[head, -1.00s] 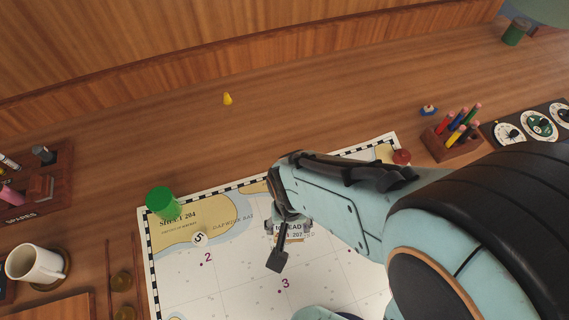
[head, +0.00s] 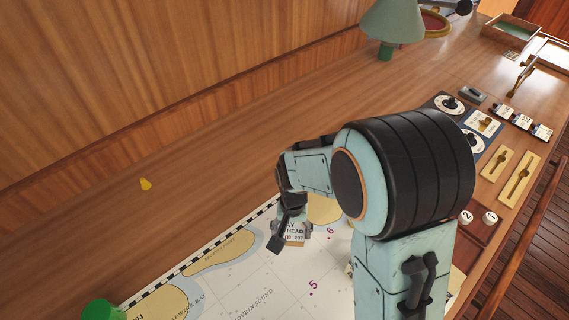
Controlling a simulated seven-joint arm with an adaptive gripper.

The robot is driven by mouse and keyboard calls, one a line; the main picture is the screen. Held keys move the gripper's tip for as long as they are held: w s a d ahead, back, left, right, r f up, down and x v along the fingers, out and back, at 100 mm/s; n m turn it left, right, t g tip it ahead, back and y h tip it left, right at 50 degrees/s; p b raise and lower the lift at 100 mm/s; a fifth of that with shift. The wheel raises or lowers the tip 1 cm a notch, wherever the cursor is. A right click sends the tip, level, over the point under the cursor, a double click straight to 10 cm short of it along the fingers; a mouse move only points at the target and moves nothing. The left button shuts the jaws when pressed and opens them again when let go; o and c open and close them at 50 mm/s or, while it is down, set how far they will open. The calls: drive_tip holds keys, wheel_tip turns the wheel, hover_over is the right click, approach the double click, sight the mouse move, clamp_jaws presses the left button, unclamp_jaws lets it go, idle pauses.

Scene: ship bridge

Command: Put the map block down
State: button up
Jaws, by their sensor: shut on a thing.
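My gripper (head: 289,241) points down over the printed sea chart (head: 235,285). It is shut on the map block (head: 295,230), a small block with a white lettered top reading partly "HEAD" and "207" and a wooden-coloured lower edge. The block is between the fingers, over the chart's upper part near a tan land area. I cannot tell whether its underside touches the chart. My arm hides part of the chart's right side.
A green cylinder (head: 102,309) stands at the chart's lower left corner. A small yellow piece (head: 145,184) lies on bare wood at left. A green lamp (head: 392,28) stands at the back. Dials (head: 450,105) and brass levers (head: 520,175) lie to the right.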

drive_tip(key=w+a+f, duration=0.1)
drive_tip(key=w+f, duration=0.1)
drive_tip(key=w+a+f, duration=0.1)
drive_tip(key=w+f, duration=0.1)
drive_tip(key=w, duration=0.1)
drive_tip(key=w+f, duration=0.2)
drive_tip(key=f, duration=0.1)
drive_tip(key=shift+w+a+f, duration=0.1)
drive_tip(key=shift+w+a, duration=0.1)
drive_tip(key=shift+a, duration=0.2)
drive_tip(key=shift+w+f, duration=0.2)
drive_tip(key=shift+f, duration=1.45)
drive_tip(key=o, duration=1.1)
drive_tip(key=shift+f, duration=0.15)
drive_tip(key=shift+c, duration=0.2)
